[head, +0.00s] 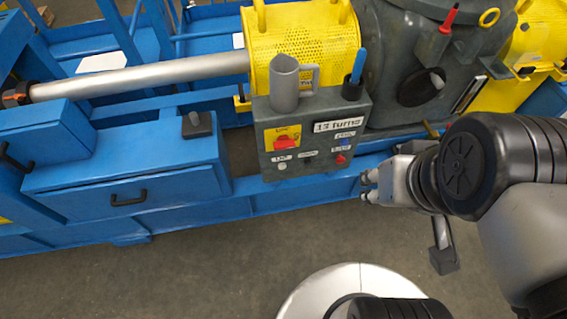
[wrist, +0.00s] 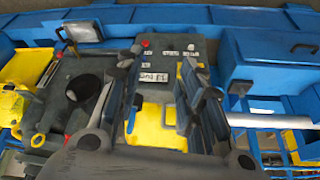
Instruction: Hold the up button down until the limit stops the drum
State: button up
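The grey control box (head: 322,172) stands on the blue machine frame. A red knob (head: 284,143) sits on its yellow plate, with a pale button (head: 282,166) below and a red button (head: 341,159) at right. Small labels are too blurred to tell which button is up. A display or plate (head: 338,125) seems to read "13 turns". My gripper (head: 367,187) is right of the box and apart from it. In the wrist view, its fingers (wrist: 160,75) are spread, empty, with the box face (wrist: 165,45) beyond. I cannot single out the drum; a yellow perforated guard (head: 300,45) is behind.
A grey jug (head: 284,85) and a dark cup with a blue pen (head: 357,66) stand on the box top. A dark grey housing (head: 395,55) is behind my gripper. A blue drawer cabinet (head: 120,170) is at left. The floor in front is clear.

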grip_shut()
dwell(0.4)
dwell(1.2)
